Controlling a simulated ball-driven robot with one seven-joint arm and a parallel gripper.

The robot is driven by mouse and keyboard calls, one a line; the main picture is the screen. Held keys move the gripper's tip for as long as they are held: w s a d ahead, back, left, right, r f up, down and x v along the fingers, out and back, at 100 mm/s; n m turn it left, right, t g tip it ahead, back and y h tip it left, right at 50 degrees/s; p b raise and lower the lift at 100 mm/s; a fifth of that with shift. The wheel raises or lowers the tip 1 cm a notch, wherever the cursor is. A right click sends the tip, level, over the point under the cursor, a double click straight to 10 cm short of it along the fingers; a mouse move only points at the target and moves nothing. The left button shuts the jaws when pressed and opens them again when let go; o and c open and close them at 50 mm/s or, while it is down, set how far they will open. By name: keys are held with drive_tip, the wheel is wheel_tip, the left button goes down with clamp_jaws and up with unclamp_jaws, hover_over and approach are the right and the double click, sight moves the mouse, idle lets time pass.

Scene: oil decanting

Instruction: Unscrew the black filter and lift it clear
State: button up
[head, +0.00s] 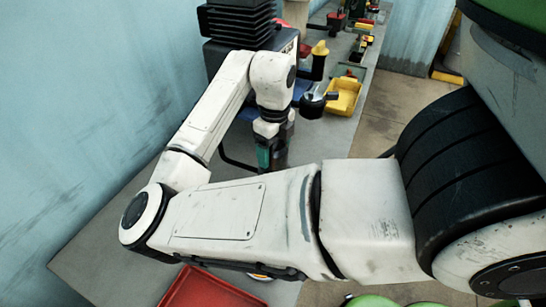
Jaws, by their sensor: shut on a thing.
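In the head view my arm reaches over the grey bench, and my gripper (273,160) hangs downward from the wrist, in front of the dark machine (228,58) with the black ribbed top. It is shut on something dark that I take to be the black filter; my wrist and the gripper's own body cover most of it. The fingertips are too small and dark to make out. I cannot tell whether the filter is still seated or free.
A dark round container with a metal top (313,100) stands just right of my wrist. A yellow bin (345,97) and a yellow-topped dark fitting (320,58) are behind it. A red tray (208,289) lies at the near edge. The left wall (90,110) borders the bench (110,240).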

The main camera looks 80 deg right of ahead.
drive_tip(key=shift+r+p, duration=0.6)
drive_tip(key=shift+r, duration=0.3)
drive_tip(key=shift+r+p, duration=1.85)
drive_tip(key=shift+r, duration=0.5)
